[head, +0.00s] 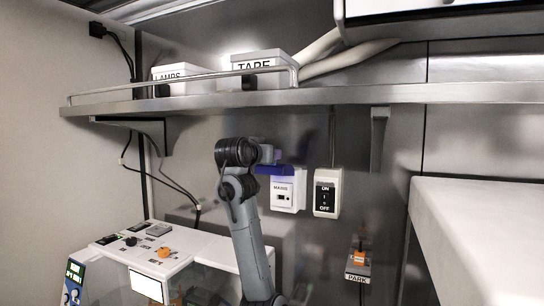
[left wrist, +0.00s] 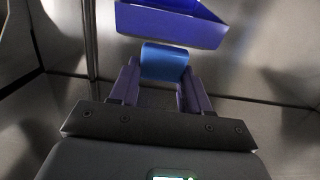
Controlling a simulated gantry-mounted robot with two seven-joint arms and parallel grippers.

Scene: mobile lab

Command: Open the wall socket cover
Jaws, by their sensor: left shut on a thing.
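The wall socket (head: 285,194) is a white box marked MAINS on the back wall, its front uncovered in the head view. Its blue-purple cover (head: 274,170) stands out from the wall at the top of the box, in a raised position. In the left wrist view the cover (left wrist: 172,25) is a shallow blue tray shape with a lighter blue tab (left wrist: 165,62) at its near edge. My left gripper (left wrist: 158,80) is shut on this tab, one finger on each side. In the head view my left gripper (head: 268,156) is at the cover, partly hidden by my wrist.
An ON/OFF switch box (head: 326,194) sits just right of the socket. A metal shelf (head: 330,95) with boxes runs above my arm. A white machine (head: 150,250) stands lower left, a PARK holder (head: 357,278) lower right, and a pale block (head: 480,225) at far right.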

